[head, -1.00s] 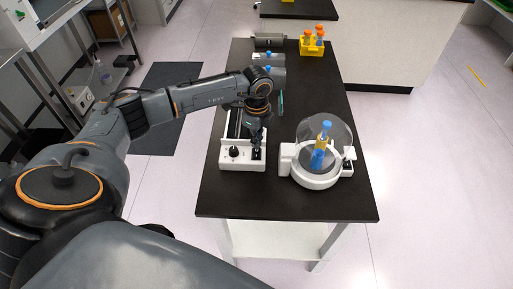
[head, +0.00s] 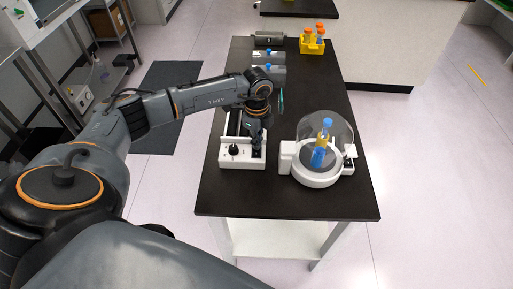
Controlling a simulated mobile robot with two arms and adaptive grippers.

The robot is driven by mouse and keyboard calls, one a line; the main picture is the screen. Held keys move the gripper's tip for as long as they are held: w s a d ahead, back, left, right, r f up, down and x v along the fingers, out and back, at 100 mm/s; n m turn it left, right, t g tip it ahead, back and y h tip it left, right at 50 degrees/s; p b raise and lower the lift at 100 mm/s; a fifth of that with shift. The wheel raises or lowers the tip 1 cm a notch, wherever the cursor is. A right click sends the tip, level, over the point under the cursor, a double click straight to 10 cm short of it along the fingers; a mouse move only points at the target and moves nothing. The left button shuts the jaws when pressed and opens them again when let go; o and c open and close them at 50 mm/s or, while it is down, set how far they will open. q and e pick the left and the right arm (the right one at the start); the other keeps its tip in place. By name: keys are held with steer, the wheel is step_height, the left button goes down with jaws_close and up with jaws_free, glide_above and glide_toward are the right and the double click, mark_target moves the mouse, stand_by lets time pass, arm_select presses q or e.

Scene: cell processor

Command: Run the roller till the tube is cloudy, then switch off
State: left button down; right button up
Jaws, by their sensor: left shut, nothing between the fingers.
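A white roller device (head: 236,160) with dark rollers behind its front panel stands at the left edge of the black table. A black knob (head: 234,150) sits on the panel. My left gripper (head: 257,149) is shut and points down at the panel's right part, hiding what is under it. I cannot tell whether it touches. To the right is a round white device (head: 317,179) with a clear dome (head: 340,127). Inside stands a tube (head: 322,145) with a blue cap, a yellow part and blue lower down. I cannot tell whether its contents are cloudy. My right gripper is out of view.
Clear, blue-capped containers (head: 268,56) and a grey cylinder (head: 269,39) are at the far left. A thin teal item (head: 281,97) lies mid-table. The front strip is clear.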

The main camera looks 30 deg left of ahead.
arm_select(q)
steer(key=shift+f, duration=0.2)
steer(key=shift+r+p, duration=2.7)
steer(key=shift+r, duration=0.9)
steer(key=shift+s+f, duration=0.1)
steer(key=shift+f, duration=0.05)
